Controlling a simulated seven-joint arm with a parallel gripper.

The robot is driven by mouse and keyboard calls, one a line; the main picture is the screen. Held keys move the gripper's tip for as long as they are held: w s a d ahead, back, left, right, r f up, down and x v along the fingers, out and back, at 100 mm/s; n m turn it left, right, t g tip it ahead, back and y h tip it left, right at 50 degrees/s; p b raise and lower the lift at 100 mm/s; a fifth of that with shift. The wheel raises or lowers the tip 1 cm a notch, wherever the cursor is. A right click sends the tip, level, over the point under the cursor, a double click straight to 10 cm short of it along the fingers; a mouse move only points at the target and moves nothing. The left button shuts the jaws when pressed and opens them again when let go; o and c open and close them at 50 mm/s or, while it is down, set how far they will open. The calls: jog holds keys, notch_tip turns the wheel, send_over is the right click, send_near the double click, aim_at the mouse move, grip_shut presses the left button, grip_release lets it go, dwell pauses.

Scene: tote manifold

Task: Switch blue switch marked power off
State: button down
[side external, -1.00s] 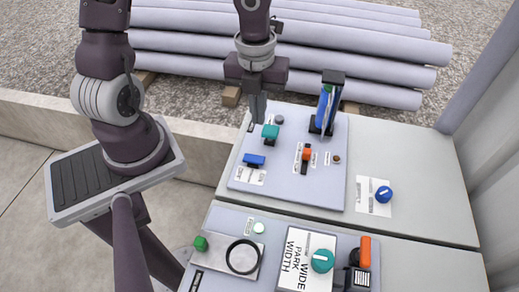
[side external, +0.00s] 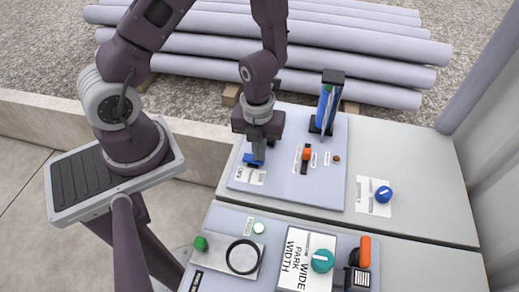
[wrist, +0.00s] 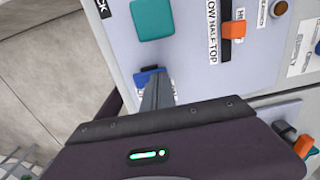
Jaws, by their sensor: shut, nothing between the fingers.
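The blue switch (side external: 252,161) sits at the left of the upper grey panel (side external: 330,195), above a white label whose words I cannot read. My gripper (side external: 259,157) is shut and empty, pointing down right at the switch and hiding part of it. In the wrist view the closed fingertips (wrist: 157,82) are over the blue switch (wrist: 146,76), which shows just beyond them. They look in contact or very close; I cannot tell which. Whether the switch is on or off cannot be made out.
A teal control (wrist: 153,18) is beside the switch on the same panel. A blue knob (side external: 383,194) is farther right. A lower panel carries a teal knob (side external: 322,261).

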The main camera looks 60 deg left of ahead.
jog(key=shift+w+f, duration=0.1)
jog(key=shift+f, duration=0.1)
jog(key=shift+s+a+r, duration=0.3)
jog(key=shift+s+a, duration=0.25)
jog(key=shift+a, duration=0.05)
jog(key=shift+r, duration=0.1)
notch_tip(320, 180, up, 14)
dwell(0.6)
